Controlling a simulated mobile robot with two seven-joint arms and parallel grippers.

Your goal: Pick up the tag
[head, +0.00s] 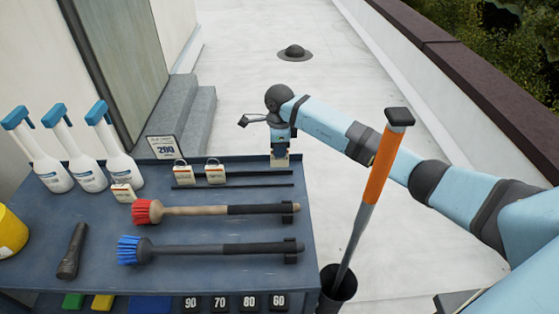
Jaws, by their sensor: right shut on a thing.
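My right gripper (280,152) points down at the back right corner of the blue-grey table (215,277). It is shut on a small cream tag (280,161), partly hidden by the fingers. I cannot tell whether this tag still touches the table. Two similar tags with metal loops, a left one (183,174) and a right one (214,173), stand by the dark rods to the left. Another small tag (122,193) is near the white bottles. My left gripper is out of view.
A red-bristled brush (200,210) and a blue-bristled brush (200,250) lie across the table. White bottles with blue tops (58,172), a flashlight (72,251) and a sign (163,147) are at left. An orange-handled tool (378,165) stands in a black bin (337,291) at right.

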